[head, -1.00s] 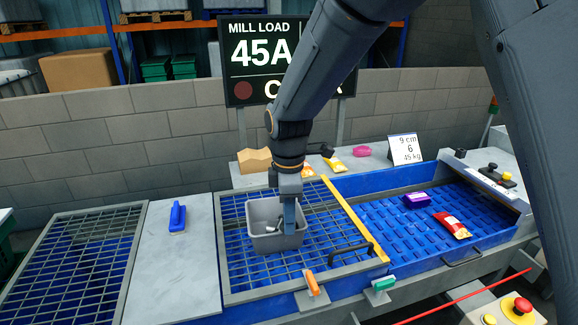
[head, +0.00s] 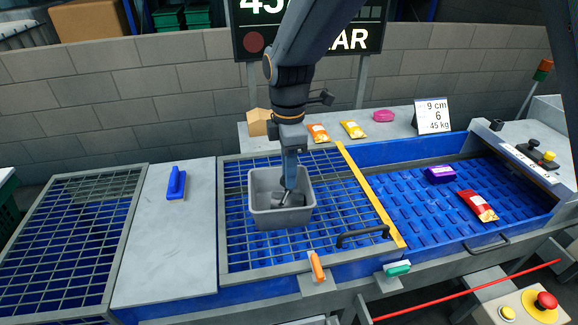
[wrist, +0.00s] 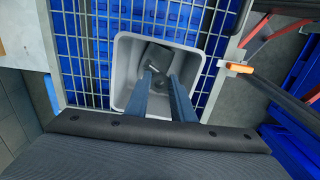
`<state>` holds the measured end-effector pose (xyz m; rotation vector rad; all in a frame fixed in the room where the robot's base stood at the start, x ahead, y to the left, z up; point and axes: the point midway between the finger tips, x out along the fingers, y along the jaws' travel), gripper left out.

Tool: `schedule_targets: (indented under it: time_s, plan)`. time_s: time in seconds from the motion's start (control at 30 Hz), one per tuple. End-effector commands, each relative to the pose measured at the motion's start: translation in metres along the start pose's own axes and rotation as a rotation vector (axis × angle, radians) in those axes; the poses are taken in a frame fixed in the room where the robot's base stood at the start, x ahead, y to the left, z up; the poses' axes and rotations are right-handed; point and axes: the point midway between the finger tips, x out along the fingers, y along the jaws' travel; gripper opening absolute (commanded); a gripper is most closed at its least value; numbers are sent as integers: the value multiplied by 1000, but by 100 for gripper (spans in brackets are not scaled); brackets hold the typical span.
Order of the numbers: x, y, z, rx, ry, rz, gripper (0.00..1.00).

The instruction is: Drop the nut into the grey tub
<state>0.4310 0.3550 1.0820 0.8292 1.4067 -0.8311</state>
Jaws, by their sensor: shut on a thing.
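The grey tub (head: 257,213) stands on the blue-and-steel grid, its open top facing up. My gripper (head: 288,186) points down over the tub's opening, with its fingertips at or just inside the rim. In the wrist view, my gripper's fingers (wrist: 160,78) are shut on a small dark piece (wrist: 160,84), which looks like the nut and is partly hidden between them. Other dark grey metal pieces (wrist: 154,54) lie in the tub (wrist: 125,50). Whether the held piece touches them I cannot tell.
A yellow bar (head: 372,197) and a black handle (head: 362,236) lie right of the tub. A purple packet (head: 440,174) and a red packet (head: 478,206) lie in the blue tray further right. A blue-handled tool (head: 176,184) lies on the left worktop.

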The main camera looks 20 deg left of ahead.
Motion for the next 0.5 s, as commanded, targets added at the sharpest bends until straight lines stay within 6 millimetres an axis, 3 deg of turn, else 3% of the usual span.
schedule_targets:
  time_s: [0.13,0.43,0.47,0.5]
  plan:
    - [14,0,0,-1,0,1,0]
    - [14,0,-1,-2,0,1,0]
    - [14,0,-1,-2,0,1,25]
    - [14,0,-1,-2,0,1,32]
